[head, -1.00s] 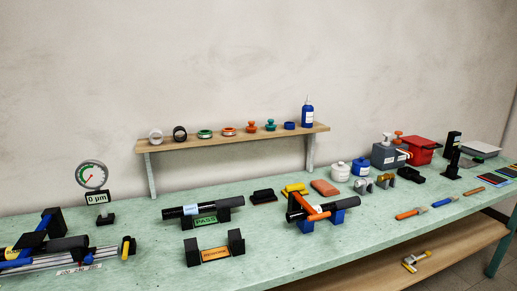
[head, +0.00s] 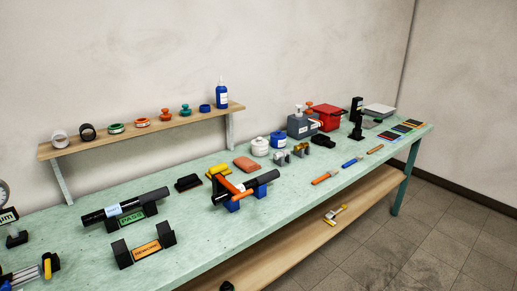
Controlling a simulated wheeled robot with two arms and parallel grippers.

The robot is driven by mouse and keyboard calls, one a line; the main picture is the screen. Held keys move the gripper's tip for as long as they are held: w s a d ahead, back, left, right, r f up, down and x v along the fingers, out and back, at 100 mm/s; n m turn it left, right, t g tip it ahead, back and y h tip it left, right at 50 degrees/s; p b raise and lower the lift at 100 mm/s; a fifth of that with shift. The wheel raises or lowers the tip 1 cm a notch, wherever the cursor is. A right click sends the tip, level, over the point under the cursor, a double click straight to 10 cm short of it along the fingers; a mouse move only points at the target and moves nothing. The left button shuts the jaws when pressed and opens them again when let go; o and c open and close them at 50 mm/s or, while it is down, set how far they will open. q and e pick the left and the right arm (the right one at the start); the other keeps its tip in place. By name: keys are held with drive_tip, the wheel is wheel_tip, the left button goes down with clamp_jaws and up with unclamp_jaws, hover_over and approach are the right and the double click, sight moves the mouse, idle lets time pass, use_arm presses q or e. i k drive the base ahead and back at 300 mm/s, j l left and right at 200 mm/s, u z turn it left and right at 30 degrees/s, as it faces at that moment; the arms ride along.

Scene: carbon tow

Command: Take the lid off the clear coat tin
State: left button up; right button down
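Two small lidded tins stand side by side toward the back of the green bench. One is a white tin (head: 259,147). The other is a blue tin with a pale label (head: 277,140), just right of it and partly hidden by things in front. Both look closed. The labels are too small to read, so I cannot tell which is the clear coat tin. Neither gripper can be made out. A small dark shape cuts the bottom edge, and I cannot tell what it is.
Two small metallic-looking items on stands (head: 281,158) sit close in front of the tins. A grey container (head: 301,126) and a red box (head: 327,117) stand to the right. A lower wooden shelf (head: 290,238) runs under the bench.

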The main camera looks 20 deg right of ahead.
sight(260, 141)
drive_tip(key=i+l+u, duration=0.15)
drive_tip(key=l+u, duration=0.2)
drive_tip(key=l, duration=0.65)
drive_tip(key=l+u, duration=0.35)
drive_tip(key=l, duration=0.65)
drive_tip(key=i, duration=0.05)
